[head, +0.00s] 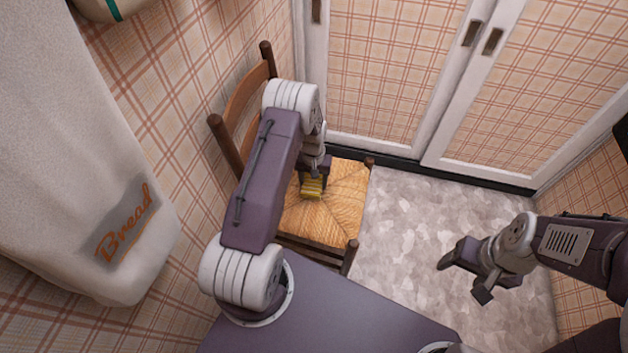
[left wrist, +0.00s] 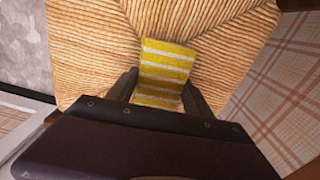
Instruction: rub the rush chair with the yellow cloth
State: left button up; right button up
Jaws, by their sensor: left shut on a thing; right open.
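The rush chair (head: 338,205) stands against the left wall, with a woven straw seat and a brown wooden back and posts. Its seat (left wrist: 95,40) fills much of the left wrist view. The yellow cloth (head: 311,187) has pale stripes. My left gripper (head: 313,178) is over the seat and shut on the cloth. In the left wrist view the cloth (left wrist: 166,70) hangs out between the fingers over the seat; I cannot tell if it touches. My right gripper (head: 466,275) is open and empty above the floor at the right.
A white bread bag (head: 70,130) hangs at the left wall. White-framed plaid cupboard doors (head: 395,70) stand behind the chair. The mottled grey floor (head: 410,215) to the right of the chair is clear.

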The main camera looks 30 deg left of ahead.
pick_arm(q)
jog(key=shift+a+r+p, duration=0.45)
jog(key=shift+r+p, duration=0.2)
jog(key=shift+r, duration=0.2)
jog(key=shift+s+d+r+p, duration=0.1)
jog(key=shift+d+r+p, duration=0.1)
jog(key=shift+r+p, duration=0.75)
notch_tip(320, 180, up, 2)
jog(key=shift+a+r+p, duration=0.1)
jog(key=shift+r+p, duration=0.15)
jog(key=shift+p, duration=0.45)
jog(key=shift+r+p, duration=0.95)
jog(key=shift+r, duration=0.2)
pick_arm(e)
notch_tip(320, 180, up, 7)
jog(key=shift+a+f, duration=0.15)
jog(key=shift+a, duration=0.25)
